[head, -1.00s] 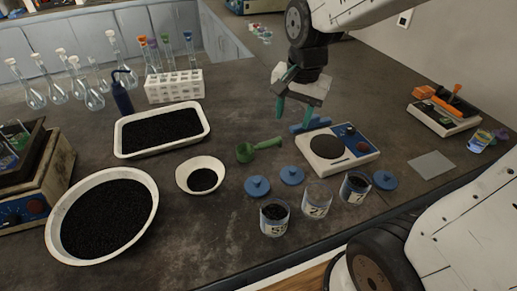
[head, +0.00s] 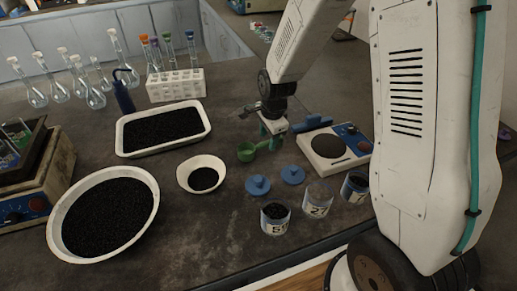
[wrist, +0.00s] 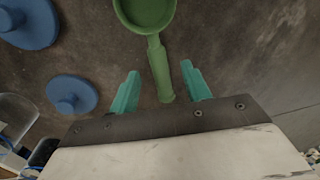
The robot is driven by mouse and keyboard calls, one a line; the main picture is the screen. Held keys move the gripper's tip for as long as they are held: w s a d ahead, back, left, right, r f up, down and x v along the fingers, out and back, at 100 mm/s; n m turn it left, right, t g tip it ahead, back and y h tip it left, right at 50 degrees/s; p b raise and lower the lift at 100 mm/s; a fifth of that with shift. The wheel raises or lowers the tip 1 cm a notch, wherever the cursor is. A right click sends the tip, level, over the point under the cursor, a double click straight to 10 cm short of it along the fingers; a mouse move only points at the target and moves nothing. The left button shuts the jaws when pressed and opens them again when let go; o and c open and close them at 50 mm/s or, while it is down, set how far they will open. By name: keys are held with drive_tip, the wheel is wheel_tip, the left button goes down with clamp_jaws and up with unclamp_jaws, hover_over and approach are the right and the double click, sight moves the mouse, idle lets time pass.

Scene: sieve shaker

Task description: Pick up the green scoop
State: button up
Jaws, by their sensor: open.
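The green scoop (head: 249,152) lies on the dark bench, its bowl to the left and its handle running right toward my gripper (head: 272,138). In the wrist view the scoop's bowl (wrist: 148,12) is at the top edge and its handle points down between my teal fingers. My gripper (wrist: 162,92) is open, with one finger on each side of the handle end and a gap on both sides. In the head view the handle end is partly hidden by the fingers. I cannot tell the exact height of the fingertips above the bench.
Two blue lids (head: 258,186) lie in front of the scoop, with labelled jars (head: 275,218) nearer the bench edge. A balance (head: 334,148) stands right and a small white bowl (head: 203,175) left. A white tray (head: 120,137) is behind it. My arm hides the right side.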

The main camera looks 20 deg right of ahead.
sight(267, 142)
drive_tip(key=shift+w+f, duration=0.2)
drive_tip(key=shift+f, duration=0.9)
clamp_jaws()
drive_tip(key=shift+r, duration=0.15)
wheel_tip(267, 142, up, 10)
drive_tip(key=c, duration=1)
unclamp_jaws()
